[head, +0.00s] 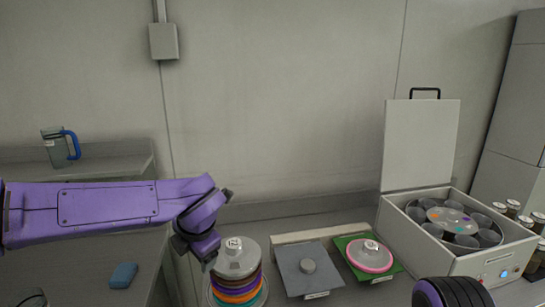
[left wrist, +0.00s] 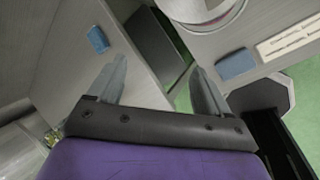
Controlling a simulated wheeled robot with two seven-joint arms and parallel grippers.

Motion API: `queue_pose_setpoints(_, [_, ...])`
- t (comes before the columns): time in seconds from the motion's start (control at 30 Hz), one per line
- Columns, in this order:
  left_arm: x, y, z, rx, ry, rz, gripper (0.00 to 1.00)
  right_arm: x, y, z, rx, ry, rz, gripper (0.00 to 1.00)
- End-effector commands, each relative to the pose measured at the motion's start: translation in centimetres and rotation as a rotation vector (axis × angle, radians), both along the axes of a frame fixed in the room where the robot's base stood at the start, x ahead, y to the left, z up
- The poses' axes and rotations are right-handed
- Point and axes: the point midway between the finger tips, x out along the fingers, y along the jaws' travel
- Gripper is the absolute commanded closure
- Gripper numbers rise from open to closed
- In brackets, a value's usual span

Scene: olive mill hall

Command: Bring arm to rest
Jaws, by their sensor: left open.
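My left arm (head: 110,210), purple, reaches in from the left in the head view, with its forearm nearly level. It bends down at the wrist just left of the stack of discs. My left gripper (left wrist: 157,82) shows in the left wrist view with its two grey fingers spread apart and nothing between them. In the head view its fingertips cannot be made out clearly. A dark rounded part of my right arm (head: 454,293) shows at the bottom right edge of the head view; its gripper is out of the picture.
A stack of coloured discs (head: 237,262) stands close beside my left wrist. A blue block (head: 123,275) and jug (head: 56,149) are left.

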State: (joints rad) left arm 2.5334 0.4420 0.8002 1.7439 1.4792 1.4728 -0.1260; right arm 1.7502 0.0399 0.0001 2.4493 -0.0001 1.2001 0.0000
Motion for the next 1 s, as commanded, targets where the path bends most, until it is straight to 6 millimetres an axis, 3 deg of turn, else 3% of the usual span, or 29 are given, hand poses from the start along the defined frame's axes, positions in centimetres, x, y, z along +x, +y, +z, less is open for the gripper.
queue_pose_setpoints(0.17, [0.9,3.2,-6.6,0.293,-0.051,-0.169,0.21,0.0,0.0,-0.2,0.001,0.001,0.0,0.57])
queue_pose_setpoints(0.27, [0.3,5.0,-12.3,0.492,-0.046,-0.352,0.21,0.0,0.0,-0.4,0.0,0.001,0.0,0.57])
queue_pose_setpoints(0.33, [-1.3,6.2,-17.5,0.628,-0.017,-0.541,0.21,0.0,0.0,-0.6,0.0,0.001,0.0,0.57])
queue_pose_setpoints(0.4, [-4.3,7.0,-23.1,0.728,0.037,-0.766,0.21,0.0,0.0,-0.7,0.0,0.001,0.0,0.57])
queue_pose_setpoints(0.47, [-7.6,7.6,-27.4,0.777,0.092,-0.955,0.21,0.0,0.0,-0.9,0.0,0.001,0.0,0.57])
queue_pose_setpoints(0.5, [-10.2,8.0,-30.0,0.79,0.133,-1.077,0.21,0.0,0.0,-1.0,0.001,0.001,0.0,0.57])
queue_pose_setpoints(0.6, [-17.5,9.2,-35.2,0.777,0.246,-1.353,0.21,0.0,0.0,-1.2,0.001,0.001,0.0,0.57])
queue_pose_setpoints(0.7, [-24.6,10.8,-38.5,0.726,0.368,-1.557,0.21,0.0,0.0,-1.4,0.0,0.001,0.0,0.57])
queue_pose_setpoints(0.8, [-29.8,12.8,-40.1,0.683,0.486,-1.65,0.21,-0.1,0.0,-1.6,0.0,0.001,0.0,0.57])
queue_pose_setpoints(0.9, [-32.6,13.6,-41.2,0.656,0.557,-1.689,0.21,0.0,0.0,-1.7,0.0,0.001,0.0,0.57])
queue_pose_setpoints(1.0, [-33.5,13.5,-41.5,0.638,0.57,-1.699,0.21,-0.1,0.0,-1.7,0.0,0.001,0.0,0.57])
